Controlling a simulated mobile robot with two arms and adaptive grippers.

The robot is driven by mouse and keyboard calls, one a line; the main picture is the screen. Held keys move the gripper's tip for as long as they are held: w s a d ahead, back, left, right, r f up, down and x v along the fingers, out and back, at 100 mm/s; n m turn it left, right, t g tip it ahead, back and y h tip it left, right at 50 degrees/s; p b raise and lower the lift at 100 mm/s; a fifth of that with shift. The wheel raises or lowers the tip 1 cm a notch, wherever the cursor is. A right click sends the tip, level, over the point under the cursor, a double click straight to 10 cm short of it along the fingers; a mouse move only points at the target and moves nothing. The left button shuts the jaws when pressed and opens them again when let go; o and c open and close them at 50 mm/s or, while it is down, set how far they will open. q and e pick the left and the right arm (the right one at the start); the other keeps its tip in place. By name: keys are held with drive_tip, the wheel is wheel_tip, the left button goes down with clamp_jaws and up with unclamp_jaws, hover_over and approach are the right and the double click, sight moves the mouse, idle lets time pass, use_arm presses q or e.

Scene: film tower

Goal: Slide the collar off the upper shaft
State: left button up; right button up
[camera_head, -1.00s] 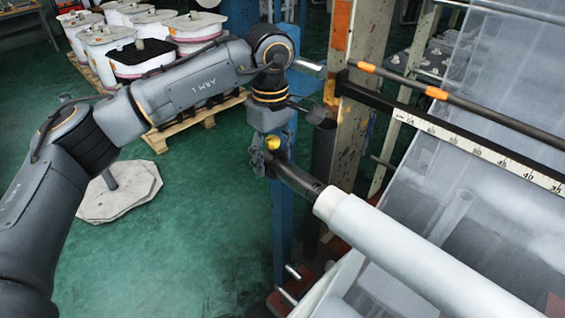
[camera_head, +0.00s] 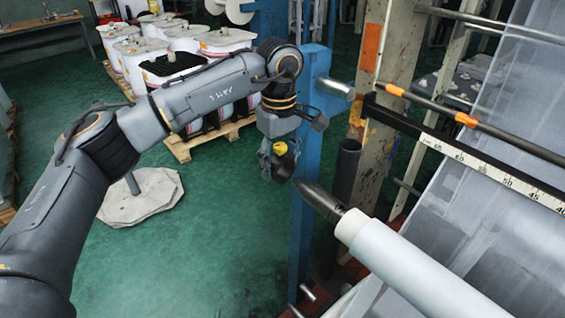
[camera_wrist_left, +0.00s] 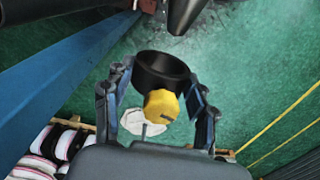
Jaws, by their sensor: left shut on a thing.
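The collar is a black ring with a yellow knob. In the left wrist view the collar (camera_wrist_left: 163,72) sits between the fingers of my left gripper (camera_wrist_left: 158,98), its yellow knob (camera_wrist_left: 161,106) toward the palm. In the head view my left gripper (camera_head: 277,165) is shut on the collar (camera_head: 268,187), just left of the shaft's tip and apart from it. The upper shaft (camera_head: 318,200) is dark with a tapered bare end. It carries a white roll (camera_head: 410,265). My right gripper is not in view.
A blue post (camera_head: 309,150) stands close behind the gripper. A dark upright tube (camera_head: 345,170) and a worn frame column (camera_head: 385,110) are to the right. A ruler bar (camera_head: 480,160) runs above the roll.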

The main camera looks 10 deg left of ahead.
use_arm(q)
drive_tip(key=shift+a, duration=0.1)
drive_tip(key=shift+s+a, duration=0.2)
drive_tip(key=shift+s, duration=0.1)
drive_tip(key=s+a+b, duration=0.4)
drive_tip(key=s+a, duration=0.4)
